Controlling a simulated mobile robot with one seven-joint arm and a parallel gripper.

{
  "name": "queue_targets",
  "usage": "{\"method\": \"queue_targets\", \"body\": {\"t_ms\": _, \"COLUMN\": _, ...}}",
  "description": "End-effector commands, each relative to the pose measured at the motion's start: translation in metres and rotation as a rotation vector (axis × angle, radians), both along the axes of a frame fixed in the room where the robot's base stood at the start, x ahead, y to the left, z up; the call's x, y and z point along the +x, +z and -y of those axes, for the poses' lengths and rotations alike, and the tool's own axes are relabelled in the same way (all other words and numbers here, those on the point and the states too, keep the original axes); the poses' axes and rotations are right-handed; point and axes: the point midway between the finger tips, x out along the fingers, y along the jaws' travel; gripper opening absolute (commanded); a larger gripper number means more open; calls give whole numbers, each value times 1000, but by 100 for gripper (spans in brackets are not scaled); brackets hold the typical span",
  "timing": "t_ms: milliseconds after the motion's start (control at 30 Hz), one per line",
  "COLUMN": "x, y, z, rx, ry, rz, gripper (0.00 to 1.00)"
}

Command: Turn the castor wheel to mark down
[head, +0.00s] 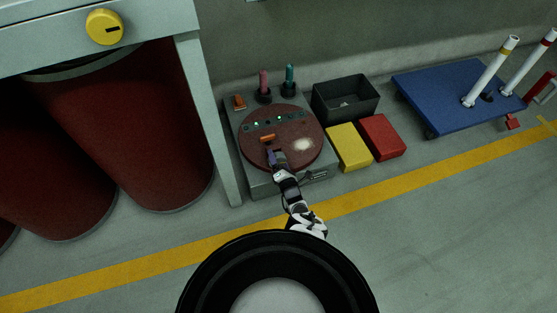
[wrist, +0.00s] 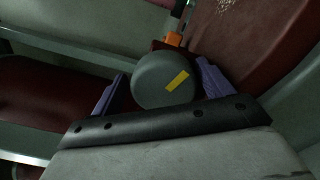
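A grey round wheel (wrist: 150,90) with a yellow stripe on its face shows in the wrist view; I take it to be the castor wheel. The stripe lies slanted, from lower left to upper right. My gripper (wrist: 161,72) has its two purple fingers on either side of the wheel, with a narrow dark gap at the left finger. Contact at the right finger is unclear. In the head view my gripper (head: 274,157) is low over the dark red round plate (head: 283,146) of a grey box. The wheel is hard to make out there.
An orange piece (head: 267,137) lies just beyond my gripper. Two upright handles, pink (head: 264,80) and teal (head: 290,77), stand behind the plate. A black bin (head: 346,98), yellow block (head: 348,147) and red block (head: 382,137) are to the right. A bench leg (head: 210,120) stands left.

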Motion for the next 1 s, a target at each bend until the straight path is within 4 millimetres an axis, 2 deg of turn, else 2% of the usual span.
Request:
{"method": "queue_targets", "body": {"t_ms": 633, "x": -1, "y": -3, "z": 3, "rx": -28, "ry": -6, "rz": -2, "gripper": 86}}
{"method": "queue_targets", "body": {"t_ms": 767, "x": -1, "y": -3, "z": 3, "rx": -114, "ry": -8, "rz": 25, "gripper": 86}}
{"method": "queue_targets", "body": {"t_ms": 1000, "x": -1, "y": -1, "z": 1, "rx": -391, "ry": -7, "rz": 119, "gripper": 86}}
